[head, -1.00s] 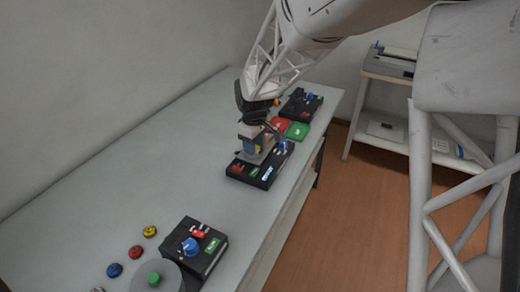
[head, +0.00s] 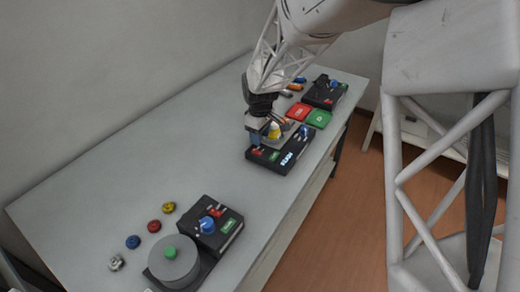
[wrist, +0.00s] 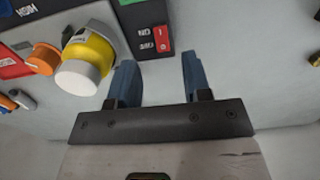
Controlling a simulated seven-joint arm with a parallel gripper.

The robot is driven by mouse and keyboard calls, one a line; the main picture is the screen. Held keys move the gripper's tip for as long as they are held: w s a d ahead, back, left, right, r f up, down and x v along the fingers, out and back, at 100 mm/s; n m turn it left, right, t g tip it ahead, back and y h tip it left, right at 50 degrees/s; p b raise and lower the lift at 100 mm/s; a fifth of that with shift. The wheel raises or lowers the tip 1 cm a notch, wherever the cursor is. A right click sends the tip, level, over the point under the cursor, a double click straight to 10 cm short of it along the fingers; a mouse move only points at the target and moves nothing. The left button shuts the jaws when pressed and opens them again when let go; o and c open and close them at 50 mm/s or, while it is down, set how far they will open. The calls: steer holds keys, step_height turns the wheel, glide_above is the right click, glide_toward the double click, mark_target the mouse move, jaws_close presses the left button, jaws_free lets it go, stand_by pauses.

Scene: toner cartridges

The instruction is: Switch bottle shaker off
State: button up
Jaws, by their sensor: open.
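The bottle shaker (head: 284,158) is a black box on the bench with a lit display and a blue knob (head: 305,131) on top. A yellow bottle with a white cap (wrist: 88,62) sits on it; it also shows as a yellow patch beside my gripper in the head view (head: 274,131). A red switch marked with ON/OFF lettering (wrist: 161,39) lies at the near edge of the box in the wrist view; a red spot shows there in the head view (head: 256,152). My gripper (wrist: 158,75) is open and empty, its blue fingers apart, beside the bottle, pointing towards the switch side.
Red (head: 298,112) and green (head: 319,118) pads lie behind the shaker, with another black device (head: 325,93) beyond. A stirrer-like device with a round grey top (head: 174,267) and coloured knobs stand nearer. The bench middle is clear.

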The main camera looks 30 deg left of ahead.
mark_target(260, 154)
steer(key=shift+f, duration=3.35)
